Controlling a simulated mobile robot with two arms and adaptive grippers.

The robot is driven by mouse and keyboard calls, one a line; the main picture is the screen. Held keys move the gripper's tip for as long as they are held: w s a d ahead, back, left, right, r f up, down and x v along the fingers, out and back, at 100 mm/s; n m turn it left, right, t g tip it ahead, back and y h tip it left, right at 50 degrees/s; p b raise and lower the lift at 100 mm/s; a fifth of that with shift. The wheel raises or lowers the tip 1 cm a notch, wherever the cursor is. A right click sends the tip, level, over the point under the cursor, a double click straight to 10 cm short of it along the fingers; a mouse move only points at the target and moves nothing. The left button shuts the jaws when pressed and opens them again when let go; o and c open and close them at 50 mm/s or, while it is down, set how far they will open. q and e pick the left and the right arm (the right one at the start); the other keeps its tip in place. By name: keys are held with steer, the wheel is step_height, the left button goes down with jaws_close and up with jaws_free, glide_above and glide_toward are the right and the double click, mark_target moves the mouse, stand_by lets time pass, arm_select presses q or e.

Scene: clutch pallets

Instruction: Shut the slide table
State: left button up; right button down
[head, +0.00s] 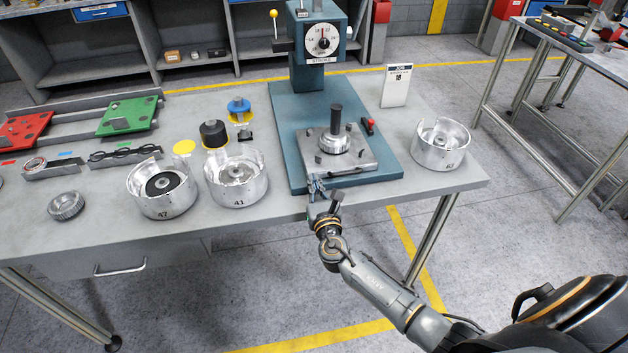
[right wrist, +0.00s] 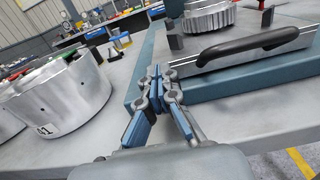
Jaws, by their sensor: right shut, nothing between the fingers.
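The slide table (head: 372,158) is a grey metal plate on the blue base (head: 385,130) of a press. It carries a toothed round part (head: 334,144) with a dark upright post, and a dark bar handle runs along its front edge. The handle (right wrist: 250,44) shows clearly in the right wrist view. My right gripper (head: 317,184) is shut and empty at the front left corner of the base, left of the handle. In the right wrist view its fingertips (right wrist: 157,79) are close to the plate's corner; I cannot tell whether they touch. My left gripper is not in view.
Metal housings stand left of the press, the nearest marked 41 (head: 238,190), and another (head: 440,150) stands at the right. A red-ended tool (head: 368,127) lies beside the slide table. A sign (head: 396,86) stands behind. The bench front edge is close to my gripper.

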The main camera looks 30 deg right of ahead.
mark_target(310, 168)
steer(key=shift+w, duration=0.25)
steer(key=b+x, duration=0.2)
steer(key=x, duration=0.2)
steer(key=shift+w+d, duration=0.1)
steer(key=shift+w, duration=0.1)
steer(key=shift+w+d+f, duration=0.1)
steer(key=shift+w, duration=0.3)
steer(key=shift+s, duration=0.25)
